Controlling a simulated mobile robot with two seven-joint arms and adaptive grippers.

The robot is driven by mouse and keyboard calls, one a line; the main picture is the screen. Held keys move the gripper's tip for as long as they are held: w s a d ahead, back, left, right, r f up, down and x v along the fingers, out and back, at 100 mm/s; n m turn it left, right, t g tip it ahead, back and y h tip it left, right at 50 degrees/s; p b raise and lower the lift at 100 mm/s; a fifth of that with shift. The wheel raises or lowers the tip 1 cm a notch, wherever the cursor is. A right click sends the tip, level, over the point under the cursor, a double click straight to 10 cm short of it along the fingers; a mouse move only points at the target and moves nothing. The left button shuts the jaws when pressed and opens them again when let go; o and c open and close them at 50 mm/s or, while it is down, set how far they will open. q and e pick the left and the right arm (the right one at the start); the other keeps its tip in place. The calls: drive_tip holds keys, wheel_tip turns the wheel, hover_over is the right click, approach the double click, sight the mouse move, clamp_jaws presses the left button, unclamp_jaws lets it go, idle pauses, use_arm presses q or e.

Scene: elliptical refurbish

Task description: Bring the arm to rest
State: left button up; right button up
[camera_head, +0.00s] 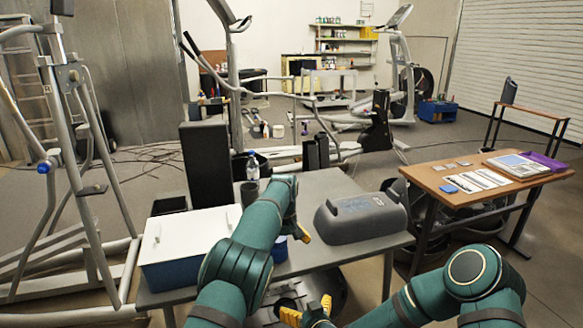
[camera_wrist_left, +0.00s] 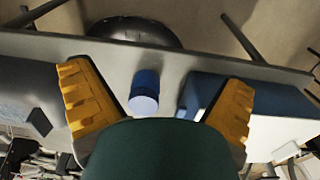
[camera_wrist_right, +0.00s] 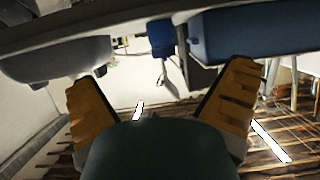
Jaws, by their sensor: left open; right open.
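My left arm reaches up over the grey table (camera_head: 295,265). Its gripper (camera_head: 302,235) is partly hidden behind its own wrist, with one yellow finger showing near the grey cover. In the left wrist view the left gripper (camera_wrist_left: 158,80) is open, its fingers wide apart. A blue cylinder (camera_wrist_left: 145,88) shows between them, seemingly beyond the fingertips and not gripped. My right gripper (camera_head: 308,311) is low, at the near edge of the table. In the right wrist view the right gripper (camera_wrist_right: 162,80) is open and empty, facing the table's underside.
A blue box with a white lid (camera_head: 190,240) stands on the table's left, a grey rounded cover (camera_head: 362,216) on its right. A bottle (camera_head: 253,168) stands at the back. A wooden table (camera_head: 425,177) with papers is at right. Exercise-machine frames (camera_head: 65,130) stand at left.

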use_arm(q)
drive_tip(key=s+a+f+h, duration=0.1)
drive_tip(key=s+a+f, duration=0.4)
drive_tip(key=f, duration=0.4)
drive_tip(key=s+a+f, duration=0.4)
drive_tip(key=a+f, duration=0.3)
drive_tip(key=f, duration=0.2)
drive_tip(key=s+f+h, duration=0.1)
drive_tip(key=s+f, duration=0.3)
drive_tip(key=s, duration=0.9)
drive_tip(key=s+d+r+m, duration=0.1)
drive_tip(key=s, duration=0.6)
drive_tip(key=s+d+r+t+h, duration=0.1)
drive_tip(key=s+d+r, duration=0.1)
drive_tip(key=s, duration=0.5)
drive_tip(key=shift+s+d+m+t+h, duration=0.25)
drive_tip(key=shift+s+m+t+h, duration=0.05)
drive_tip(key=shift+s+m, duration=0.1)
use_arm(e)
drive_tip(key=s+d+f+m+g, duration=0.2)
drive_tip(key=s+g, duration=0.4)
drive_tip(key=s, duration=0.6)
drive_tip(key=s+d+f+m+g, duration=0.3)
drive_tip(key=s+d+f+g, duration=0.1)
drive_tip(key=s, duration=0.8)
drive_tip(key=shift+s+d+f+g+h, duration=0.15)
drive_tip(key=shift+s+f+g+h, duration=0.25)
drive_tip(key=shift+f+g, duration=0.4)
